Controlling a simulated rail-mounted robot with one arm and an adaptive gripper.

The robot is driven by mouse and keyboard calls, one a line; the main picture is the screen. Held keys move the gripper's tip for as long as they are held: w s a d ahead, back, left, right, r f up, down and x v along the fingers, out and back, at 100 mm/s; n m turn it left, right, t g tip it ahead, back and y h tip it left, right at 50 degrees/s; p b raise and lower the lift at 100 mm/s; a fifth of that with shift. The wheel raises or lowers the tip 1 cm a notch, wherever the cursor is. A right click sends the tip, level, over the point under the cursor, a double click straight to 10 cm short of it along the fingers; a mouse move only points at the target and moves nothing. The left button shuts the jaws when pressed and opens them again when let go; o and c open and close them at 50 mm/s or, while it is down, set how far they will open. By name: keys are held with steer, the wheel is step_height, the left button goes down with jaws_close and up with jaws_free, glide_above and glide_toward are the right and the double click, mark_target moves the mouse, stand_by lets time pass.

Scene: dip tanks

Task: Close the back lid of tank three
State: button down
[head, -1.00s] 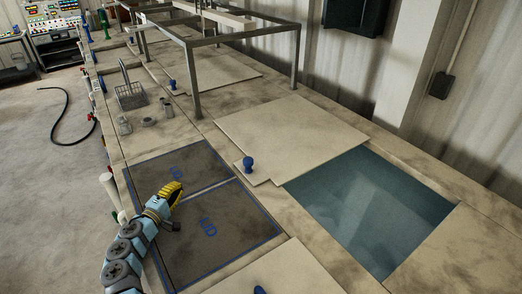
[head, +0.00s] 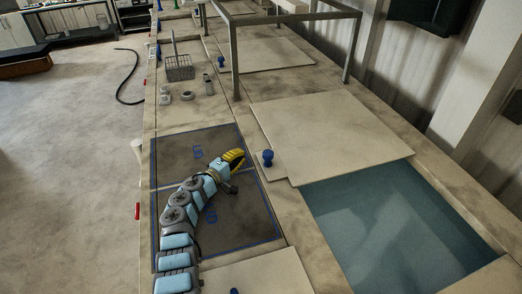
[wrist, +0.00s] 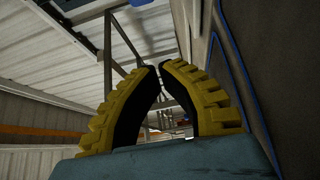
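An open tank of blue-green water (head: 400,230) lies at the right in the head view. A pale flat lid (head: 330,135) with a blue knob (head: 267,158) lies flat just behind the opening. Another pale lid (head: 265,272) with a blue knob (head: 234,291) lies at the bottom edge, partly cut off. No tank number is readable, so I cannot tell which is tank three. My gripper (head: 240,157) is left of the rear lid's knob, over the dark panels and apart from the knob. In the wrist view my gripper's yellow fingers (wrist: 160,68) nearly meet at the tips, with nothing between them.
Dark blue-outlined panels (head: 195,145) with blue lettering lie under my arm. A wire basket (head: 180,68) and small vessels stand beyond. A metal frame (head: 290,18) rises over a further lid (head: 262,55). Open floor (head: 70,170) lies left.

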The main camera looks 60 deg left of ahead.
mark_target(260, 159)
steer(key=shift+b+x, duration=1.25)
steer(key=shift+x, duration=1.5)
steer(key=shift+w+a+f+b, duration=0.2)
steer(key=shift+w+b, duration=0.2)
steer(key=shift+b, duration=0.2)
steer(key=shift+w+a+r+b, duration=0.2)
steer(key=shift+w+b, duration=0.2)
steer(key=shift+b, duration=0.1)
steer(key=shift+w+a+f+b, duration=0.15)
steer(key=shift+w+b, duration=0.25)
steer(key=shift+b, duration=0.2)
steer(key=shift+r+p, duration=0.3)
steer(key=shift+p, duration=0.3)
steer(key=shift+d+r+p, duration=0.1)
steer(key=shift+d+p, duration=0.6)
steer(key=shift+p, duration=0.3)
steer(key=shift+d+p, duration=0.55)
steer(key=shift+w+d+p, duration=0.2)
steer(key=shift+d+p, duration=0.45)
steer(key=shift+d, duration=0.05)
